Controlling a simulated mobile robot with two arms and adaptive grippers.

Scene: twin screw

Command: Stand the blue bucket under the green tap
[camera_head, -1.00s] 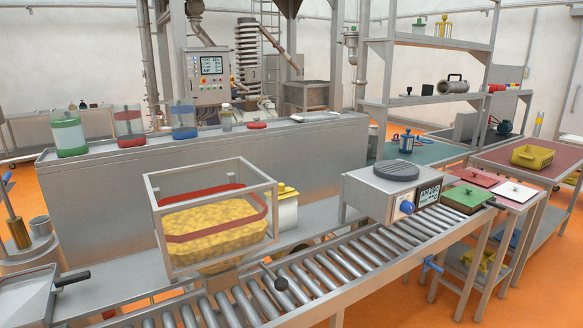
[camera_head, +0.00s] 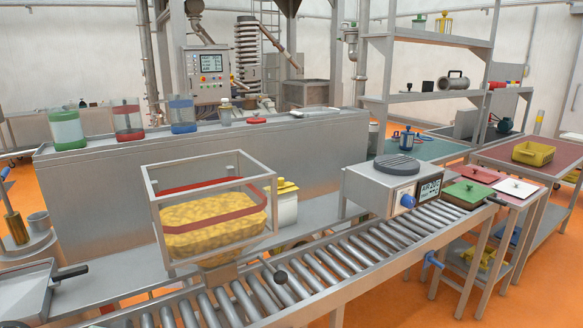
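Neither of my grippers is in the head view. No green tap can be made out. I see no plain blue bucket. A clear container with blue bands (camera_head: 183,115) stands upright on the long grey bench at the back, right of a red-banded container (camera_head: 128,119) and a green-banded container (camera_head: 67,130). A small blue lidded pot (camera_head: 407,142) stands on the green-topped table farther right. I cannot tell whether either blue thing is the bucket.
A grey box machine with a round top plate (camera_head: 392,184) sits at the conveyor's far end. Orange floor shows at far right.

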